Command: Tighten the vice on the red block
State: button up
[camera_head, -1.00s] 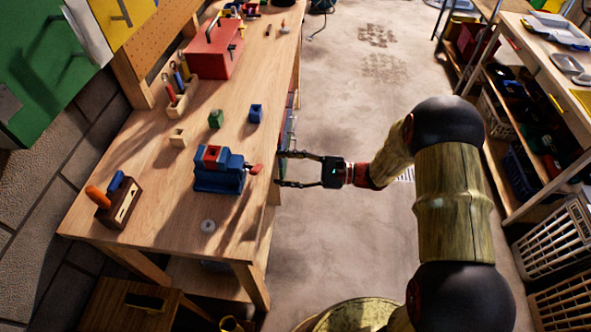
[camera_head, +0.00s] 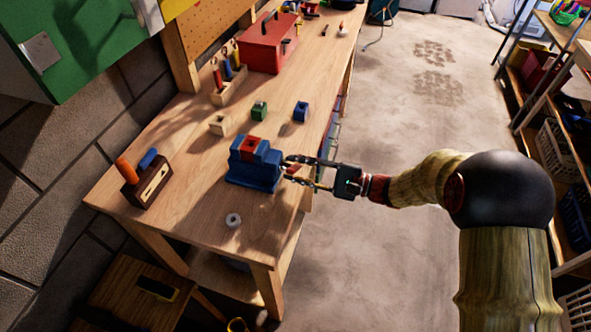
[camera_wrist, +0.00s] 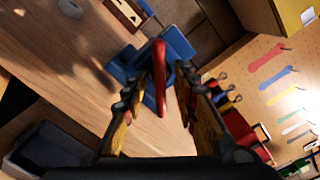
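The blue vice (camera_head: 254,172) stands near the front edge of the wooden workbench. The red block (camera_head: 251,143) sits between its jaws at the top; I cannot tell how tightly they press on it. In the wrist view, my gripper (camera_wrist: 158,98) shows a gap between each finger and the handle. The handle is mostly hidden behind the fingers in the head view.
On the bench (camera_head: 195,205) are a green block (camera_head: 259,111), a blue block (camera_head: 300,112), a wooden block (camera_head: 220,125), a grey ring (camera_head: 233,220), a wooden tool holder (camera_head: 147,182) and a red toolbox (camera_head: 270,44).

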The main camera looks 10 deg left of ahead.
jog(key=shift+a, duration=0.2)
jog(key=shift+c, duration=0.8)
grip_shut()
